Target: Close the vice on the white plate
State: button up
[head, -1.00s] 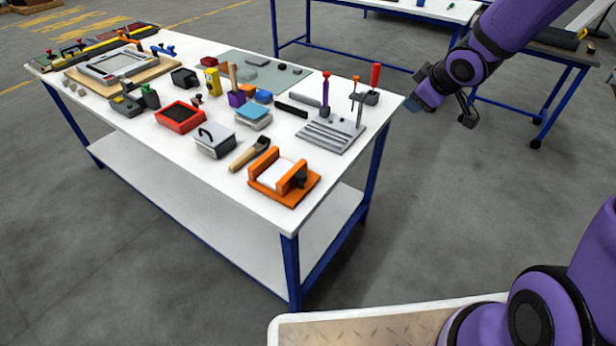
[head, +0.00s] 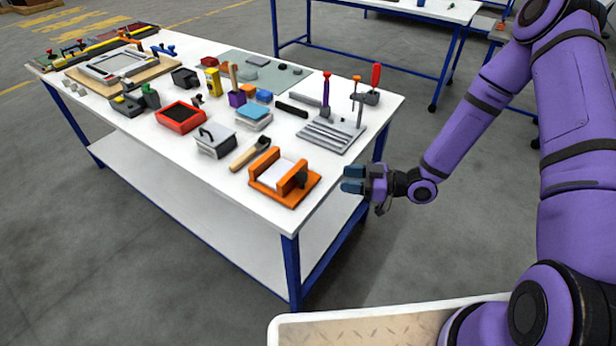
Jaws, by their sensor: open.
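The orange vice (head: 290,198) sits near the front right corner of the white-topped table. The white plate (head: 277,173) lies between its jaws. The dark screw or handle part (head: 300,180) is on the vice's right side, facing my arm. Whether the jaws touch the plate is too small to tell. My gripper (head: 346,180) is open and empty, just off the table's right edge. It is to the right of the vice, apart from it, with its fingers pointing left toward it.
The table (head: 225,178) is crowded. The front right corner of the tabletop is bare.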

aim_at(302, 181)
jog(key=shift+y, duration=0.7)
jog(key=x, duration=0.7)
jog(key=s+x, duration=0.1)
jog(key=x, duration=0.3)
jog(key=shift+s+a+f, duration=0.1)
jog(key=shift+a+f, duration=0.1)
jog(key=shift+f, duration=0.05)
jog(key=c, duration=0.6)
